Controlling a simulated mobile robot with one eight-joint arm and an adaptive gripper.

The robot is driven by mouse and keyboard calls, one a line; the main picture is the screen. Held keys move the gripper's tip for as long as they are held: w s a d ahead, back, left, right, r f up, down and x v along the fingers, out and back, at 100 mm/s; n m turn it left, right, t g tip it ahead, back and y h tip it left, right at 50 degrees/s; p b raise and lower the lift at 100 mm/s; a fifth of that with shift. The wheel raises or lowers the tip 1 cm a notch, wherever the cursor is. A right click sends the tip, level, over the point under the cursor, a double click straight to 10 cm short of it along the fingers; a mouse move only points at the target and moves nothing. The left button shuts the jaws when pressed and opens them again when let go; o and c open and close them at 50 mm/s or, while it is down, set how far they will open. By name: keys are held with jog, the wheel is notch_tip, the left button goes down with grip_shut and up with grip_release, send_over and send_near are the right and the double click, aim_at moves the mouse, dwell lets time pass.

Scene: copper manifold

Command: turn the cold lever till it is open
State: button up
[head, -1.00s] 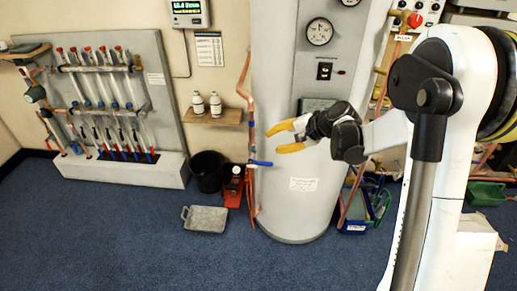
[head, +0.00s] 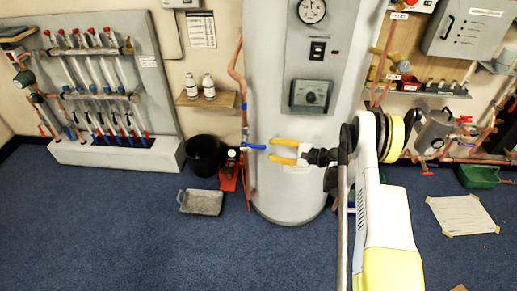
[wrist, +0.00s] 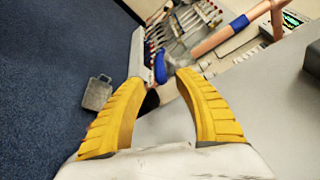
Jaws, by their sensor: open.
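The cold lever (head: 255,146) is a blue handle on the copper pipe at the left side of the tall grey cylinder. It points right, roughly level. My gripper (head: 272,150) has two yellow fingers, open and empty, just right of the lever's free end. In the wrist view the lever (wrist: 160,68) shows between and just beyond the fingertips (wrist: 163,77). I cannot tell whether a finger touches it.
The grey cylinder (head: 285,190) stands close behind my gripper. A copper pipe (head: 237,70) runs up its left side. A black bucket (head: 205,155), a red tool (head: 229,178) and a grey tray (head: 202,202) are on the floor at left. Open blue carpet (head: 130,240) lies in front.

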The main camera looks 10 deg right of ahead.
aim_at(264, 147)
jog(key=b+x, duration=0.2)
jog(key=x, duration=0.5)
grip_shut()
